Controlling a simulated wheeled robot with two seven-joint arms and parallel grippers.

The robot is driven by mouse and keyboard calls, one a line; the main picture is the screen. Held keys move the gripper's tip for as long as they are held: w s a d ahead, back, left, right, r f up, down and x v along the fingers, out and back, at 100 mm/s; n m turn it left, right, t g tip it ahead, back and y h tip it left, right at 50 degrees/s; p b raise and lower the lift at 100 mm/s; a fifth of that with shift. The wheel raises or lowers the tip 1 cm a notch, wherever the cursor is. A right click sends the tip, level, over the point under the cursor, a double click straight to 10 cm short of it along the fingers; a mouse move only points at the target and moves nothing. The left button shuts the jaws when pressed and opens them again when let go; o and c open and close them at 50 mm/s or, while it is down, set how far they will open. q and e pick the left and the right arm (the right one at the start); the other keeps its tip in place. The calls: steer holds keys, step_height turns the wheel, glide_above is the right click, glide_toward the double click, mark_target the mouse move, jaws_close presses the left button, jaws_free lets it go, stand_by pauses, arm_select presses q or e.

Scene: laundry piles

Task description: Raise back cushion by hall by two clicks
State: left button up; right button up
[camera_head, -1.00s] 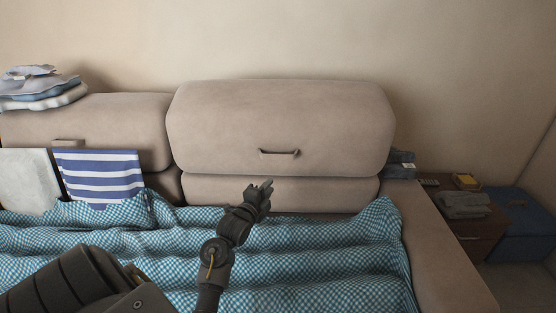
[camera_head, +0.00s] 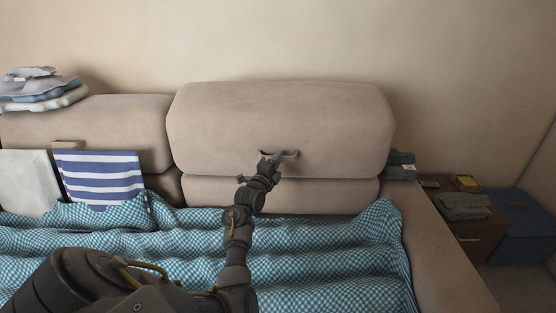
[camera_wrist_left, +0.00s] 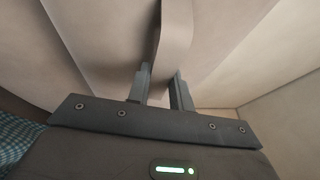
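The raised back cushion (camera_head: 330,110) with a handle (camera_head: 290,154) low on its front stands in the middle of the head view, above a lower cushion part (camera_head: 330,195). My left gripper (camera_head: 268,159) is at the left end of the handle, in front of the cushion. In the left wrist view the handle strap (camera_wrist_left: 175,40) runs down between the two fingers of my left gripper (camera_wrist_left: 163,78). The fingers stand apart; whether they touch the strap is not clear. My right gripper is not in view.
Another back cushion (camera_head: 110,120) at left carries folded laundry (camera_head: 40,92), with a striped towel (camera_head: 100,180) over its front. A checked blanket (camera_head: 320,260) covers the seat. At right are the sofa arm (camera_head: 440,250), a side table (camera_head: 480,228) and a blue box (camera_head: 525,230).

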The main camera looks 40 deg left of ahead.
arm_select(q)
steer(key=shift+w+a, duration=0.1)
steer(key=shift+w, duration=0.4)
steer(key=shift+r, duration=0.1)
jaws_close()
